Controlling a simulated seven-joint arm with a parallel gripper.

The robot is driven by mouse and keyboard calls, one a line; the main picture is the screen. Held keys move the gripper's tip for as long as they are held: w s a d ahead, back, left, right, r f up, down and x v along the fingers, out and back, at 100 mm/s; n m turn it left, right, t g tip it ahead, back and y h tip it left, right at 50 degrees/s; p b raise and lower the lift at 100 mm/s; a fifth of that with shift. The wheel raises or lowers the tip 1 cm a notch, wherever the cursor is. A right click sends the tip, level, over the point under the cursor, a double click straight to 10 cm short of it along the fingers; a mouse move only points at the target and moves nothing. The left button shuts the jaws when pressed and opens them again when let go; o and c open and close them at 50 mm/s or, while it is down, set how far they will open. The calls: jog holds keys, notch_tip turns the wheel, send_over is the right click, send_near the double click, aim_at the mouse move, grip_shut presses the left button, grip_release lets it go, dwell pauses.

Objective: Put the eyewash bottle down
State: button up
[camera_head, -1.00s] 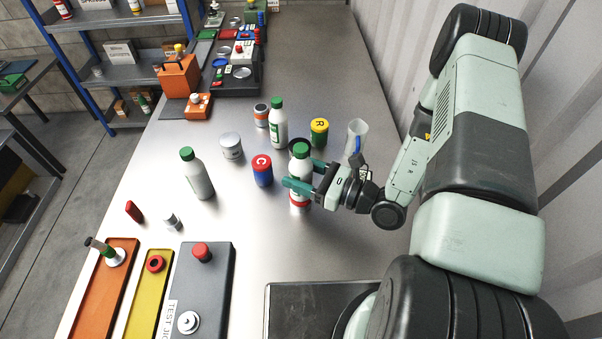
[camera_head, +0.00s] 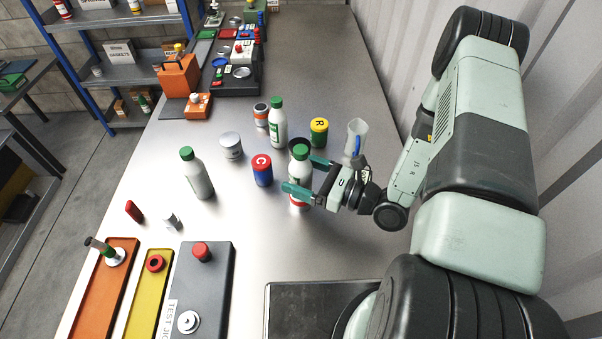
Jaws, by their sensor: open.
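A white bottle with a green cap (camera_head: 299,160) and a red band low down stands upright on the steel bench, near its middle. I take it for the eyewash bottle; its label cannot be read. My gripper (camera_head: 299,174) comes from the right and is open. Its two green fingers are spread on the near and far sides of the bottle. The near finger hides part of the bottle's lower body. I see no finger clearly pressing on it.
Close by stand a blue can with a red lid (camera_head: 262,170), a yellow-lidded can (camera_head: 319,132), a green-labelled bottle (camera_head: 278,124) and a clear beaker (camera_head: 356,138). A grey green-capped bottle (camera_head: 198,178) stands left. Bare bench lies in front of my gripper.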

aim_at(307, 155)
notch_tip(307, 155, up, 7)
jog(key=s+d, duration=0.1)
jog(key=d, duration=0.1)
jog(key=shift+o, duration=0.2)
jog(key=shift+d, duration=0.1)
dwell(4.3)
jog(key=shift+o, duration=0.6)
